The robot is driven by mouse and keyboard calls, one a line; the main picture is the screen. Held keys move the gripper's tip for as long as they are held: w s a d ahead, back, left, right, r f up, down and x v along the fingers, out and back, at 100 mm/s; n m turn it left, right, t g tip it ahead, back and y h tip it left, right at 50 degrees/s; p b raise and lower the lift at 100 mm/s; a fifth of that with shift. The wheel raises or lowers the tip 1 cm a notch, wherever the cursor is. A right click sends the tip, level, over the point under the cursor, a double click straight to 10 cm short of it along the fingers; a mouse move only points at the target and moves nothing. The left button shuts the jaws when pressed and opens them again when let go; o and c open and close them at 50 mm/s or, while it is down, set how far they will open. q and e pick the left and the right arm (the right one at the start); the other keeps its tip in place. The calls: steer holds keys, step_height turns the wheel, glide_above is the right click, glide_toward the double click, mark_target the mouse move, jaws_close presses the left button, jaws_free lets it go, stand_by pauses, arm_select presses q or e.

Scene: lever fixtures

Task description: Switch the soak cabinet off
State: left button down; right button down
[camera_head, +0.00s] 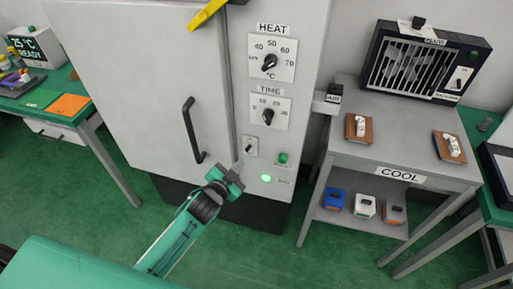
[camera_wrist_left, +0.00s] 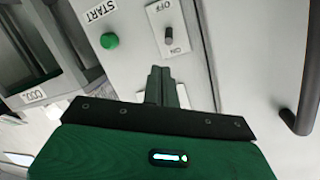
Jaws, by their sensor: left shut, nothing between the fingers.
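The soak cabinet (camera_head: 140,75) is a tall light-grey cabinet with a HEAT dial (camera_head: 270,62) and a TIME dial (camera_head: 268,116). Below the dials is a small switch plate (camera_head: 249,146) with a dark toggle. In the left wrist view the toggle (camera_wrist_left: 169,35) stands between the words OFF and ON, nearer ON. A green START button (camera_head: 283,158) is beside it, and a green lamp (camera_head: 266,178) below is lit. My left gripper (camera_head: 237,168) is shut and empty, just below the switch plate; its closed fingers (camera_wrist_left: 160,85) appear apart from the toggle. My right gripper is not in view.
The cabinet's black door handle (camera_head: 191,130) is left of the switch. A grey COOL stand (camera_head: 375,165) on the right holds a fan unit (camera_head: 425,65) and brown blocks. A bench (camera_head: 60,105) stands at left. Green floor is free in front.

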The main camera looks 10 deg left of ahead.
arm_select(q)
steer(key=r, duration=0.1)
steer(key=d+r, duration=0.1)
steer(key=r, duration=0.1)
steer(key=shift+w+r+t, duration=0.2)
steer(key=shift+t, duration=0.1)
steer(key=shift+w, duration=0.1)
